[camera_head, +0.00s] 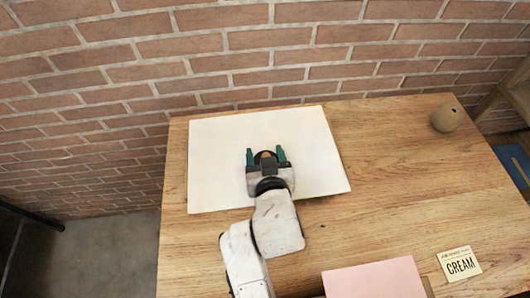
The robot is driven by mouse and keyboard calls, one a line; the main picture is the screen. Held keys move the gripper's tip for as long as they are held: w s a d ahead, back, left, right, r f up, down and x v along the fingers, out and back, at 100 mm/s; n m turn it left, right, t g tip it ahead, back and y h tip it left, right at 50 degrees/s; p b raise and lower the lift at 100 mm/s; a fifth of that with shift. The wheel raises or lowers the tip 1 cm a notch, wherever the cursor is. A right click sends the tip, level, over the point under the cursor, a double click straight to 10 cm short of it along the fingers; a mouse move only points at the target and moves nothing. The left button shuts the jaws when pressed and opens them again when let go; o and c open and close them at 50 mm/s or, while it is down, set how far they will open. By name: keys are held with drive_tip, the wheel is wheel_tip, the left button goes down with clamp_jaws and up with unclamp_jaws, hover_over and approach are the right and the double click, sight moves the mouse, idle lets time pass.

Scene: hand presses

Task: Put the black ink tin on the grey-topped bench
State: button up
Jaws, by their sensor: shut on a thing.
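My gripper (266,153) is over the white sheet on the wooden bench, its green fingers on either side of a dark, round-edged thing. This looks like the black ink tin (265,154), with a small brown-orange patch showing on it. The gripper hides much of it, and I cannot tell whether it touches the sheet. No grey-topped bench can be made out in this view.
The wooden-topped bench (400,200) carries a large white sheet (220,160), a pink sheet (375,279), a CREAM card (459,264) and a round brownish object (446,118). A brick wall (250,60) stands behind. Wooden shelving (507,100) is at the right edge.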

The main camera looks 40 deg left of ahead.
drive_tip(key=shift+f, duration=0.15)
drive_tip(key=o, duration=1.2)
drive_tip(key=shift+o, duration=0.2)
